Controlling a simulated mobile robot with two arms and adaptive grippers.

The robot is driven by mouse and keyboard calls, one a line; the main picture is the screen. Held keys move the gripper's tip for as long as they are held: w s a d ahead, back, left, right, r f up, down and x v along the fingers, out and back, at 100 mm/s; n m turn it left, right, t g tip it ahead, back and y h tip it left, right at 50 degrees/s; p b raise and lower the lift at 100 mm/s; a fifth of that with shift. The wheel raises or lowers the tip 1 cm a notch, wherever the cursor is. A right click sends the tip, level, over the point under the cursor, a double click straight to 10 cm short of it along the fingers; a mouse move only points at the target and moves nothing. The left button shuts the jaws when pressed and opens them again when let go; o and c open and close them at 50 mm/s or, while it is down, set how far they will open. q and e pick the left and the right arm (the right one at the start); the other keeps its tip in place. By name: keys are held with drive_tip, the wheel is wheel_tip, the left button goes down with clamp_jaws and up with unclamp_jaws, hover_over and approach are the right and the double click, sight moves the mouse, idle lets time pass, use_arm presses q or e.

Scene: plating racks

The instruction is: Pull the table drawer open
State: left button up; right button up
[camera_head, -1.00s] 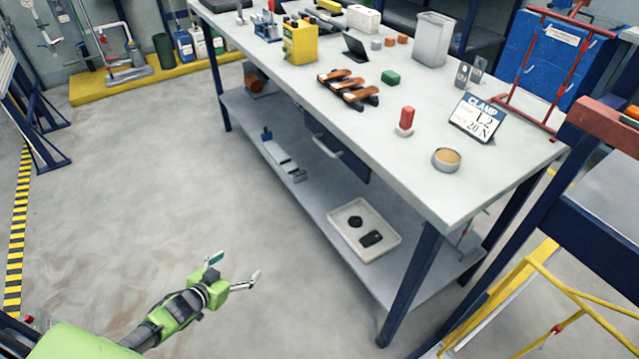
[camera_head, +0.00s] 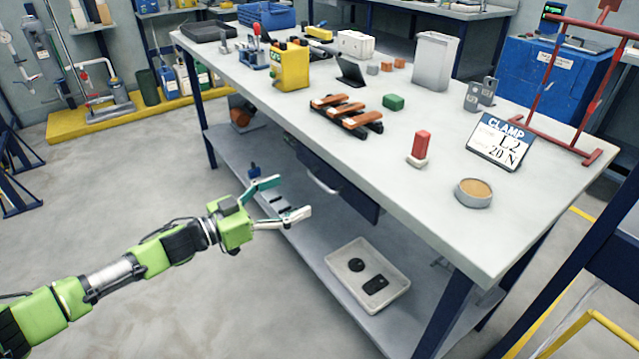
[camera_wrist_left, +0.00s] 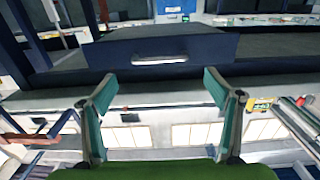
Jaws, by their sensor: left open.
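The dark blue table drawer (camera_head: 345,188) hangs under the front edge of the grey table (camera_head: 440,213) and looks shut. Its pale bar handle (camera_head: 322,183) is on the drawer front. In the left wrist view the drawer (camera_wrist_left: 205,46) and its handle (camera_wrist_left: 160,60) lie ahead, above the middle and between the directions of the two fingers. My left gripper (camera_head: 289,199) is open and empty, in front of the drawer and short of the handle. The same gripper (camera_wrist_left: 165,95) shows its two green-edged fingers spread in the wrist view. My right gripper is not seen.
A white tray (camera_head: 399,296) with dark items stands on the lower shelf (camera_head: 309,236). A clamp sign (camera_head: 498,141), a yellow box (camera_head: 290,67) and other items stand on the tabletop.

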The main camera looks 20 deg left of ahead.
sight(319, 180)
use_arm(q)
drive_tip(key=x, duration=0.9)
drive_tip(key=c, duration=1.3)
drive_tip(key=shift+a, duration=0.1)
